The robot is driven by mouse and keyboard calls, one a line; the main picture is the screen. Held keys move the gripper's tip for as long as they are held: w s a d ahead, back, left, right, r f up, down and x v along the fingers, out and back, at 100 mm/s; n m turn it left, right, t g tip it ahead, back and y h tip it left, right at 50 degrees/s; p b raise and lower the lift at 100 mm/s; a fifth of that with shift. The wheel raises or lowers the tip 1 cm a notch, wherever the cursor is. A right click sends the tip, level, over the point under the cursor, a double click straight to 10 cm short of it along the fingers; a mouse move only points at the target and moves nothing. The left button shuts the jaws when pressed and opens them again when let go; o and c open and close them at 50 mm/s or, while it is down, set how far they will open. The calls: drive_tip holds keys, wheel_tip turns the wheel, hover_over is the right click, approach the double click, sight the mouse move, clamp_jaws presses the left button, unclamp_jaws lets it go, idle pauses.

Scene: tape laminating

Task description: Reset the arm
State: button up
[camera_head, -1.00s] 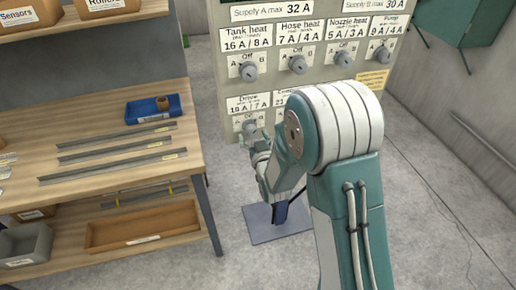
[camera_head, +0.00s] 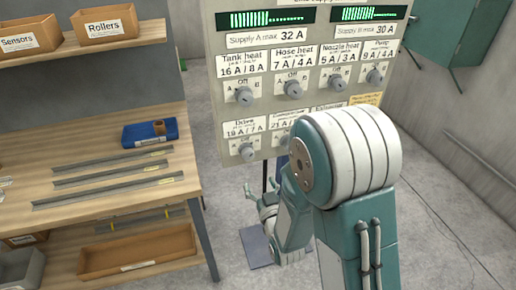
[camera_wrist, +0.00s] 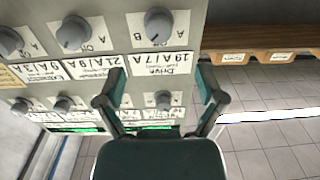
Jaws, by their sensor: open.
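My gripper (camera_head: 250,190) is open and empty. In the head view it hangs below the Drive knob (camera_head: 247,151), clear of the panel's lower edge in the picture. In the wrist view my gripper (camera_wrist: 160,85) has its two fingers spread wide in front of the grey control panel (camera_wrist: 225,12), whose labels appear upside down. The Drive knob (camera_wrist: 158,25) shows between and beyond the fingers, apart from them. My arm covers part of the panel's lower right in the head view.
The grey panel (camera_head: 228,120) carries several knobs and two green displays. A wooden workbench (camera_head: 85,150) stands left, with metal strips and a blue tray (camera_head: 150,134). A green cabinet (camera_head: 455,28) hangs at the right wall. Grey floor is open between the bench and my arm.

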drive_tip(key=s+d+r+m+g+h, duration=0.2)
drive_tip(key=s+d+r+g+h, duration=0.2)
drive_tip(key=d+r+g, duration=0.35)
drive_tip(key=s+d+r+g, duration=0.2)
drive_tip(key=s+d+r, duration=0.1)
drive_tip(key=s, duration=0.6)
drive_tip(key=s+d+r+m+g+h, duration=0.1)
drive_tip(key=s+d+r+g, duration=0.1)
drive_tip(key=s, duration=0.8)
wheel_tip(320, 180, up, 2)
drive_tip(key=shift+d+r, duration=0.1)
drive_tip(key=shift+d, duration=0.5)
